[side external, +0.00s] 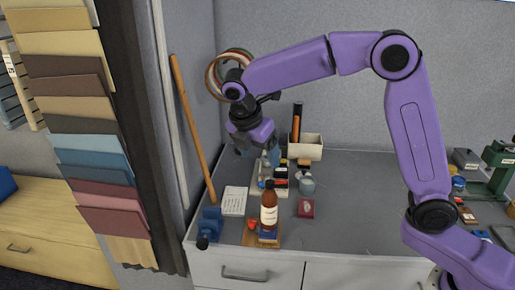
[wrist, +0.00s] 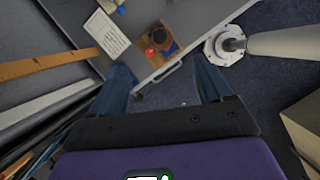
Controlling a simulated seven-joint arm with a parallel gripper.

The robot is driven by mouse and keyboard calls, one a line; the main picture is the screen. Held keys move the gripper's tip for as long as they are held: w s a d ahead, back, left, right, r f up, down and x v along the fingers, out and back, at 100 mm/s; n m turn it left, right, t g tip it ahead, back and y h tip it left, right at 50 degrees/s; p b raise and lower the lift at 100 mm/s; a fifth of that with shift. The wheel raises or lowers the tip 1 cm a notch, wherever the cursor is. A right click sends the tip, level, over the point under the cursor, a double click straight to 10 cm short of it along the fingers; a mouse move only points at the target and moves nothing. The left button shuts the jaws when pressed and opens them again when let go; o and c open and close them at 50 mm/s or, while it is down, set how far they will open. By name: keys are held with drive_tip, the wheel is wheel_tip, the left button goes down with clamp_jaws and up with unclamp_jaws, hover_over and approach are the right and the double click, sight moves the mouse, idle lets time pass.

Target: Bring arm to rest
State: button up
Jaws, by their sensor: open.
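My gripper (side external: 258,153) hangs in the air above the left end of the table (side external: 360,185), pointing down. Its two blue fingers are apart, with nothing held between them in the wrist view (wrist: 164,85). My purple arm reaches over from the right in a bent arch. A brown bottle (side external: 268,212) with a pale label stands upright by the table's front edge, below the gripper and apart from it. A small red thing (side external: 253,225) is beside the bottle.
A written paper (side external: 233,201), a blue object (side external: 211,218), a dark red box (side external: 306,208) and a grey container (side external: 307,186) are near the bottle. A wooden pole (side external: 192,130) leans at left. A green stand (side external: 496,165) is at right. The table's middle is mostly clear.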

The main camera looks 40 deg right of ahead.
drive_tip(key=s+d+f+m+y, duration=0.1)
drive_tip(key=s+d+m, duration=0.1)
drive_tip(key=s, duration=0.8)
drive_tip(key=s+d+f+m+y, duration=0.2)
drive_tip(key=s+d+m, duration=0.1)
drive_tip(key=s, duration=0.8)
drive_tip(key=s+d+f+m+g+y, duration=0.1)
drive_tip(key=s+d+f+m, duration=0.1)
drive_tip(key=s, duration=0.9)
drive_tip(key=shift+s+d+m+y, duration=0.2)
drive_tip(key=shift+d+m+y, duration=0.25)
drive_tip(key=shift+m, duration=0.45)
